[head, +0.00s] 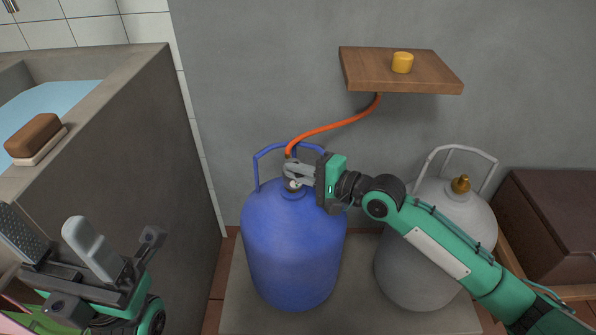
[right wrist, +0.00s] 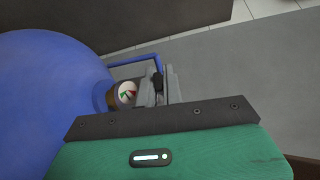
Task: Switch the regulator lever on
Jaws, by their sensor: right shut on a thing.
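The blue gas cylinder (head: 293,255) stands upright with a blue handle frame around its top. A regulator (head: 293,184) sits on its valve, mostly hidden by my gripper in the head view. The right wrist view shows its round gauge (right wrist: 127,92) with red and green marks. A small dark lever (right wrist: 158,84) shows beside the gauge, at my fingers. My right gripper (head: 290,172) is at the regulator, shut on the lever; the exact lever angle is hard to tell. My left gripper (head: 52,240) is at the lower left, open and empty, away from the cylinder.
An orange hose (head: 338,124) runs from the regulator up to a wooden shelf (head: 365,70) holding a yellow cup (head: 402,62). A grey cylinder (head: 400,270) stands right, behind my right arm. A counter (head: 150,130) with a brown-topped brush (head: 34,136) lies left; a brown box (head: 560,220) is right.

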